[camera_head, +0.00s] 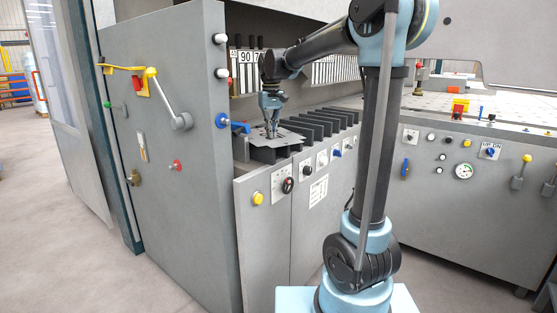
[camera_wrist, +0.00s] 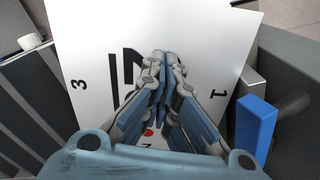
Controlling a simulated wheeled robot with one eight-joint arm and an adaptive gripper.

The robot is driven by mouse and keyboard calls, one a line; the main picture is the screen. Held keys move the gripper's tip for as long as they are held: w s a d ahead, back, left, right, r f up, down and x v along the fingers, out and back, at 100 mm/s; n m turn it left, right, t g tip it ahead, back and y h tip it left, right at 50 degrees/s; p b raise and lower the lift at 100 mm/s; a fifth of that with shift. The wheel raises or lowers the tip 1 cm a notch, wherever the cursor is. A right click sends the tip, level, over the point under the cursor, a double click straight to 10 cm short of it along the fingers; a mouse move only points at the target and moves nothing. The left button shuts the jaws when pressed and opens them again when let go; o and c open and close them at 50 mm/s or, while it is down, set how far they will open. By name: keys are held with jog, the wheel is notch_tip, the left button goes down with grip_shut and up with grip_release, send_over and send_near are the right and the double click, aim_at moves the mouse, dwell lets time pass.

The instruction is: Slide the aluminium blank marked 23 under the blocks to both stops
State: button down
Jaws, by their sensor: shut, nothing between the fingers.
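A pale flat sheet lies under my gripper (camera_wrist: 160,60) in the wrist view, with angled edges that suggest overlapping sheets (camera_wrist: 215,40). It bears a small 3 at left, a small 1 at right and a large black mark partly hidden by my fingers. I cannot read a whole 23. A red dot shows between the fingers. In the head view my gripper (camera_head: 271,134) points down at the grey sheets (camera_head: 290,142) on the machine's front ledge. My fingers are together with nothing between them. Whether they touch the sheet is unclear. Blocks and stops cannot be told apart for certain.
A row of dark upright plates (camera_head: 318,128) stands right of the sheets. A blue handle (camera_wrist: 254,130) is close at the right of the wrist view. The grey side cabinet (camera_head: 165,120) with levers stands at left. Number cards (camera_head: 244,57) hang behind.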

aim_at(261, 134)
jog(key=shift+w+a+f, duration=0.1)
jog(key=shift+w+a, duration=0.95)
jog(key=shift+w, duration=0.25)
jog(key=shift+w+a, duration=1.05)
jog(key=shift+w, duration=0.2)
jog(key=shift+r, duration=3.55)
jog(key=shift+m+t, duration=0.3)
jog(key=shift+m, duration=0.2)
jog(key=s+d+f, duration=0.1)
jog(key=s+d, duration=0.1)
jog(key=d, duration=0.1)
jog(key=s+d, duration=0.3)
jog(key=s+d+f, duration=0.1)
jog(key=s+d, duration=0.2)
jog(key=shift+s+d+f, duration=0.1)
jog(key=shift+d+f, duration=0.2)
jog(key=shift+d, duration=0.05)
jog(key=s+d+f+m, duration=0.1)
jog(key=s+d+f, duration=0.4)
jog(key=s+f, duration=0.3)
jog(key=s+d+f+m+t, duration=0.1)
jog(key=s+d+f, duration=0.4)
jog(key=s+f, duration=0.4)
jog(key=s+d+f+m, duration=0.1)
jog(key=s+d+f, duration=0.5)
jog(key=s+f, duration=0.3)
jog(key=s, duration=0.2)
jog(key=shift+s+t, duration=0.3)
